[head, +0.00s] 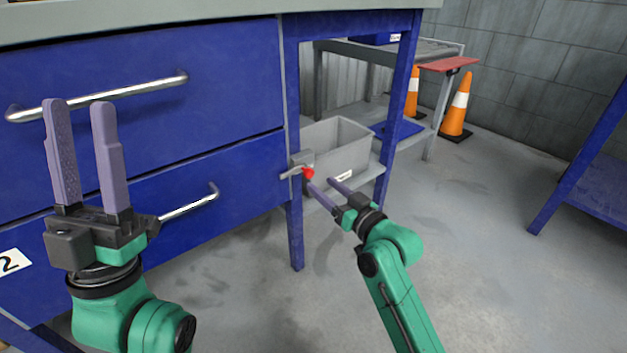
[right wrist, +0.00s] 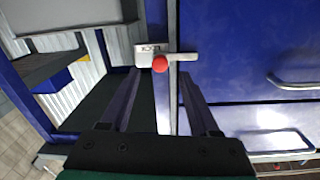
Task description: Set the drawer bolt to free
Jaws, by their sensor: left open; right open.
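The drawer bolt (head: 301,159) is a small grey fitting with a red knob (head: 308,172), on the blue post beside the lower drawer (head: 235,170). Its grey bar reaches over the drawer's edge. My left gripper (head: 79,103) is open and empty before the drawers.
The upper drawer (head: 150,60) and lower drawer have silver bar handles and look shut. A grey bin (head: 335,140) stands on a shelf behind the post. Orange cones (head: 459,105) and a grey trolley stand further back.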

